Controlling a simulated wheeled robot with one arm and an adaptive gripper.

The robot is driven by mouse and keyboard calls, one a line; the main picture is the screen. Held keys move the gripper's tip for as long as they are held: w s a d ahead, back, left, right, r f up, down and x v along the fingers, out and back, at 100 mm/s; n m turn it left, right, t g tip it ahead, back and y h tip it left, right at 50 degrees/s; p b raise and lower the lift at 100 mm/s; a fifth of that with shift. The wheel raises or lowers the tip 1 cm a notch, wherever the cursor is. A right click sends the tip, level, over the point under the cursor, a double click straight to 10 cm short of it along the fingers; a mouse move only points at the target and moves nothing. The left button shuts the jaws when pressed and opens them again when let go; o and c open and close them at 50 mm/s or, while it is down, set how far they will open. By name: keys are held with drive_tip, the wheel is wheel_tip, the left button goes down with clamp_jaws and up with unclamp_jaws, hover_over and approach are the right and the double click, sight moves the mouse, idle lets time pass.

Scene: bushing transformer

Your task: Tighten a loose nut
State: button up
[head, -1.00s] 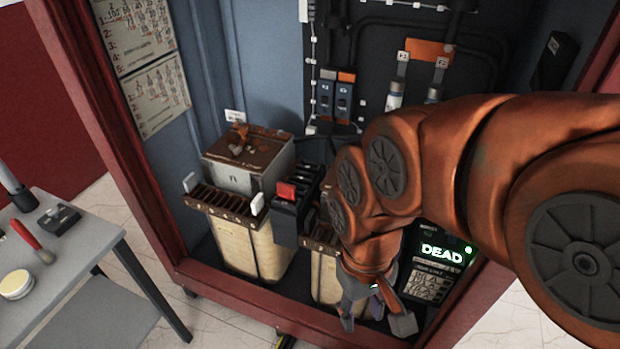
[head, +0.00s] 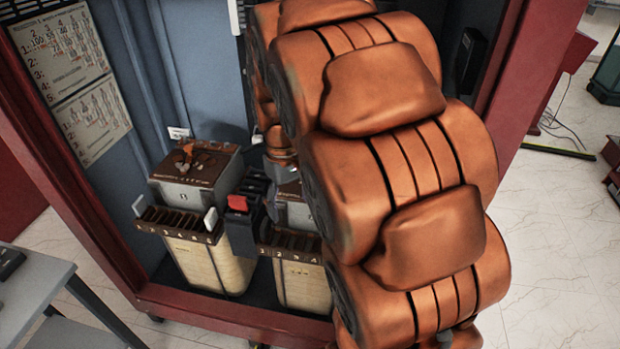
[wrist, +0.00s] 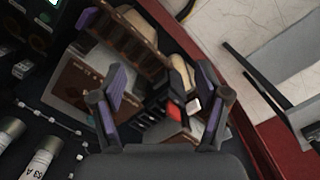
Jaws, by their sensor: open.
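My gripper (wrist: 160,82) is open and empty in the wrist view, its two purple-padded fingers spread above the transformers. In the head view my arm hides most of it. The left transformer (head: 195,180) has a brown top with small rusty and pale parts on it, too small to tell a nut. The right transformer (head: 303,285) is partly behind my arm; a transformer with a brown-edged top (wrist: 80,85) lies left of the fingers in the wrist view. A black block with a red piece (head: 238,204) stands between the two. No loose nut can be made out.
The red cabinet frame (head: 235,316) edges the front. Paper charts (head: 72,80) hang on its left wall. A grey table (head: 35,285) stands at the lower left. White fuse-like cylinders (wrist: 40,160) lie at the wrist view's lower left.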

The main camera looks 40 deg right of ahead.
drive_tip(key=shift+n+t, duration=0.4)
drive_tip(key=shift+n, duration=0.3)
drive_tip(key=w+d+f, duration=0.2)
drive_tip(key=w+d, duration=0.3)
drive_tip(key=w+d+f+p, duration=0.1)
drive_tip(key=w+d+f, duration=0.1)
drive_tip(key=w+d, duration=0.3)
drive_tip(key=w+d+f+p, duration=0.1)
drive_tip(key=w+d+f, duration=0.1)
drive_tip(key=w+d, duration=0.3)
drive_tip(key=shift+w+d, duration=0.2)
drive_tip(key=shift+d, duration=0.65)
drive_tip(key=shift+w+d+f, duration=0.15)
drive_tip(key=shift+f, duration=0.2)
drive_tip(key=shift+f+p, duration=1.35)
drive_tip(key=shift+f, duration=2.4)
drive_tip(key=c, duration=1.2)
